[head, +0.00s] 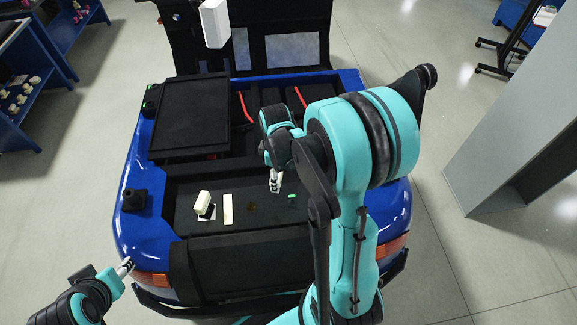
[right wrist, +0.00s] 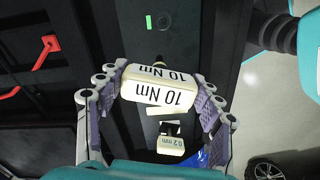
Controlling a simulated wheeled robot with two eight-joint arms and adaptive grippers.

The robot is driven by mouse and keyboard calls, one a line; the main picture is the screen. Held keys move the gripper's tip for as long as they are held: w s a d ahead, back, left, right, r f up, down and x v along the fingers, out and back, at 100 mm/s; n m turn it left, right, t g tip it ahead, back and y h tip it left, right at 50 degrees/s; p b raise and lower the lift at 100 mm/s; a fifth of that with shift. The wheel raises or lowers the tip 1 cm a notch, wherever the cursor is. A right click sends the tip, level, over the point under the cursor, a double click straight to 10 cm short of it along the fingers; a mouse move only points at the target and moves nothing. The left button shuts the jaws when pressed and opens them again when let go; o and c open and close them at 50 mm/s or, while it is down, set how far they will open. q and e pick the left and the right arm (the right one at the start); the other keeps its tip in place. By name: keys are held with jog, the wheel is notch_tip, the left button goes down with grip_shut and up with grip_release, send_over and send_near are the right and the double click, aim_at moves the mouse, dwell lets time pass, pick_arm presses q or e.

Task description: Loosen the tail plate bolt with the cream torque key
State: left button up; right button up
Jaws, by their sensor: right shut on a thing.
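The cream torque key (right wrist: 160,88), marked "10 Nm", is held crosswise between the two fingers of my right gripper (right wrist: 160,100). A short dark tip shows at its far side. In the head view my right gripper (head: 275,182) is over the black tail deck (head: 270,225), and the key is hardly visible there. A small green mark (head: 292,196) lies just right of it; it also shows in the right wrist view (right wrist: 148,22). I cannot make out the tail plate bolt clearly. My left gripper (head: 125,267) is at the lower left, off the deck, its finger gap unclear.
A cream block (head: 203,203) and a cream strip (head: 228,209) are on the deck left of my right gripper; the block reads "0.2 mm" in the right wrist view (right wrist: 170,146). A black knob (head: 134,199) stands on the blue body's left side. Red handles (head: 245,106) lie further back.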

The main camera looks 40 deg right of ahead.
pick_arm(q)
jog(key=shift+s+a+r+p, duration=0.1)
jog(key=shift+r+p, duration=0.5)
jog(key=shift+r, duration=0.35)
pick_arm(e)
jog(key=s+d+n, duration=0.1)
jog(key=d, duration=0.1)
jog(key=s+d+n, duration=0.1)
jog(key=s+n, duration=0.1)
jog(key=shift+d+r+n, duration=0.15)
jog(key=shift+d+n, duration=0.15)
jog(key=shift+d, duration=0.05)
pick_arm(q)
notch_tip(320, 180, down, 6)
jog(key=b, duration=0.5)
jog(key=shift+r+b, duration=0.2)
jog(key=shift+b, duration=0.1)
pick_arm(e)
jog(key=f, duration=0.5)
jog(key=shift+s+d+f, duration=0.1)
jog(key=shift+d+f, duration=0.1)
jog(key=shift+f, duration=0.2)
pick_arm(q)
jog(key=shift+f, duration=0.15)
jog(key=shift+f+b, duration=0.2)
jog(key=shift+b, duration=0.2)
pick_arm(e)
jog(key=shift+f, duration=0.2)
